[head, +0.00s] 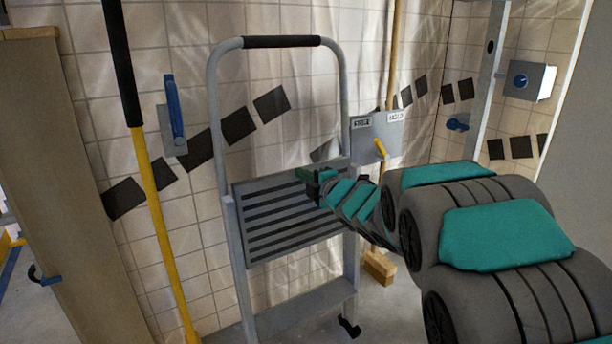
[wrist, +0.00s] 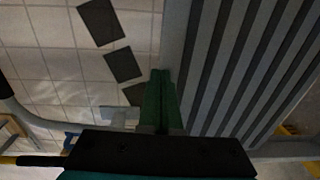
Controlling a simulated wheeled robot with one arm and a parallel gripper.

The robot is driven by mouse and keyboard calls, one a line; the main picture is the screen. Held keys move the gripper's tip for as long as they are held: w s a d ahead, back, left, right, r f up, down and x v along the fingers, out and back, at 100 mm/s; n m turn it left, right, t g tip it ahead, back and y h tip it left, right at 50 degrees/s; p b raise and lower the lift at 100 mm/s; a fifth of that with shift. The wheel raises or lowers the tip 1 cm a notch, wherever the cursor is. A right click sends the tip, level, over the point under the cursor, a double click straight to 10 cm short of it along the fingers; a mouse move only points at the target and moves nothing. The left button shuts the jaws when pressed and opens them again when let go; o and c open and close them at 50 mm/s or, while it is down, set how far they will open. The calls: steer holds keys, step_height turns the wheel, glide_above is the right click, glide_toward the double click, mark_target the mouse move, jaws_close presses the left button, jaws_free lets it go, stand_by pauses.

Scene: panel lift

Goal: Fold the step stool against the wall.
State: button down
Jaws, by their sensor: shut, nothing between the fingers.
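The step stool has a grey tube frame (head: 212,110) with a black-gripped top bar (head: 282,42), and it stands upright against the tiled wall. Its slatted platform (head: 285,222) is steeply tilted with its ribbed face towards me; I cannot tell its exact angle. A lower step (head: 305,308) shows beneath it. My gripper (head: 316,182) is shut and empty, at the upper right part of the platform. In the wrist view the green fingers (wrist: 160,82) lie together along the edge of the slatted platform (wrist: 235,70); whether they touch it is unclear.
A yellow pole with a black grip (head: 150,190) leans left of the stool. A broom (head: 379,266) stands behind its right side. A grey wall box with a yellow lever (head: 365,138) is close to my arm. A wooden panel (head: 70,200) stands at the far left.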

steer(key=w+a+g+h+p, duration=0.1)
steer(key=w+a+p, duration=0.4)
steer(key=w, duration=0.2)
steer(key=shift+a+f, duration=0.15)
steer(key=shift+f, duration=0.05)
steer(key=shift+s, duration=0.1)
